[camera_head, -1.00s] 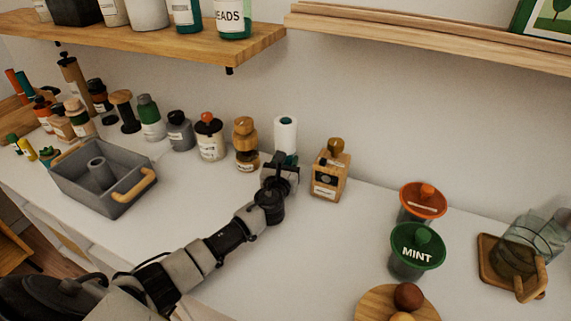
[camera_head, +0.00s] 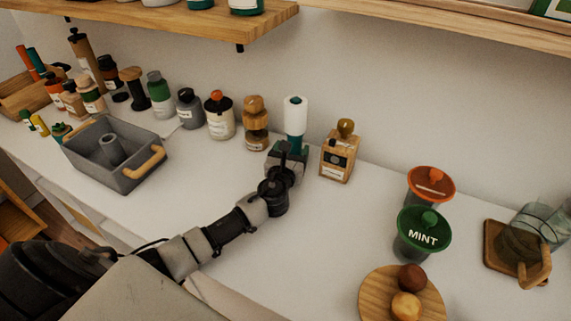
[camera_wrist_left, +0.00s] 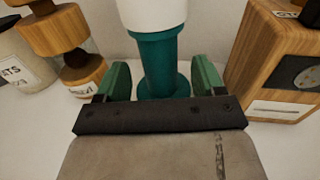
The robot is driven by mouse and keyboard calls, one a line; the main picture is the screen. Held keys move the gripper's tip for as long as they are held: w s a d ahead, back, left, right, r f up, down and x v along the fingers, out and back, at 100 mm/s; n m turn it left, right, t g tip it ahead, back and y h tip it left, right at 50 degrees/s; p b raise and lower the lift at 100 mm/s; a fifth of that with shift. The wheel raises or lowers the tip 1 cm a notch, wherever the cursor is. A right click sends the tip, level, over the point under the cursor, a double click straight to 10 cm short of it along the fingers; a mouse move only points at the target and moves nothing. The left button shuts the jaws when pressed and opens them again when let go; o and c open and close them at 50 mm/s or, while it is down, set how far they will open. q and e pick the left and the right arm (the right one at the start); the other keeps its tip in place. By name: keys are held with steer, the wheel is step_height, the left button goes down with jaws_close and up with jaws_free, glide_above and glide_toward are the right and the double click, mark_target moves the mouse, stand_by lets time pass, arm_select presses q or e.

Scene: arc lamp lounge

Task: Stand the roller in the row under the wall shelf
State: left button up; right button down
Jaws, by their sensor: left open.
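The roller (camera_head: 294,112), a white cylinder over a teal lower part, stands upright on the counter in the row under the wall shelf (camera_head: 200,32). It is between a turned wooden mill (camera_head: 256,122) and a square wooden grinder (camera_head: 338,158). My left gripper (camera_head: 287,155) is open at the roller's lower part. In the left wrist view, the green fingers (camera_wrist_left: 162,82) are on either side of the teal part (camera_wrist_left: 160,62), with a gap showing on both sides. The roller's flared foot shows on the counter; its top is cut off there. My right gripper is not in view.
Several bottles and jars, including a white one with an orange knob (camera_head: 219,116), continue the row leftward. A grey crate (camera_head: 92,170) stands at left. Orange (camera_head: 431,184) and green (camera_head: 423,229) lidded cups stand at right. The counter in front is mostly clear.

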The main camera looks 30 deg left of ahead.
arm_select(q)
steer(key=v, duration=0.8)
steer(key=shift+s, duration=0.1)
